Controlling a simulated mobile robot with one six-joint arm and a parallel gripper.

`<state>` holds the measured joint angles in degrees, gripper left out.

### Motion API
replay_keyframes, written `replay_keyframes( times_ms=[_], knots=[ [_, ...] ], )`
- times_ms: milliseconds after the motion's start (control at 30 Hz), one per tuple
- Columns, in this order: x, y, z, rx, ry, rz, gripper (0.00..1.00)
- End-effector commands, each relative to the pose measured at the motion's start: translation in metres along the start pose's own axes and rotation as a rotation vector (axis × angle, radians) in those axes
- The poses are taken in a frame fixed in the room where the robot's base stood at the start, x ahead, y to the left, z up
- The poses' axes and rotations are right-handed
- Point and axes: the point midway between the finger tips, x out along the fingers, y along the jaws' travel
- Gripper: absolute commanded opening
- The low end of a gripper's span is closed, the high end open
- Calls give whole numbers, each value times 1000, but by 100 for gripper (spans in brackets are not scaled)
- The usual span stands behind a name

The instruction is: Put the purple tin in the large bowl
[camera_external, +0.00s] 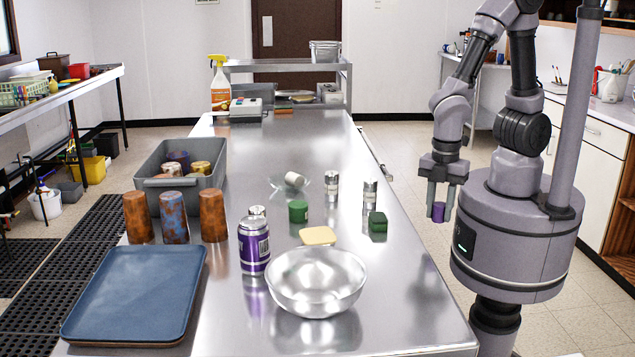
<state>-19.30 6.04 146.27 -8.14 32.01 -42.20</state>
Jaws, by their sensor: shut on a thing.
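My gripper (440,200) points down near the table's right edge, shut on a small purple tin (438,212). The tin's lower part shows between the fingertips, and its upper part is partly hidden by them. The large bowl (316,280) is shiny and round. It stands upright at the near end of the steel table and looks empty. My gripper is to the right of the bowl, farther back and higher in the picture.
A purple-and-silver can (254,245) stands just left of the bowl. Rusty tumblers (213,216), a grey bin (202,184) and a blue tray (132,290) occupy the left.

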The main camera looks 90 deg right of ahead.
Motion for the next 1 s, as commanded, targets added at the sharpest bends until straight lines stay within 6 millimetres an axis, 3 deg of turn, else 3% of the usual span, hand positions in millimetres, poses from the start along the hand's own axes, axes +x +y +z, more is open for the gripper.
replay_keyframes(
  times_ms=[300, 367, 467, 667, 900, 1000],
  knots=[
    [-3, 1, -2, 0, -1, 0, 0],
    [-8, 5, -9, 0, -2, -1, 0],
    [-22, 19, -35, -2, -2, 0, 0],
    [-60, 60, -122, 2, -7, 0, 0],
    [-104, 106, -262, 18, -13, 1, 0],
    [-114, 114, -310, 31, -12, 1, 0]
  ],
)
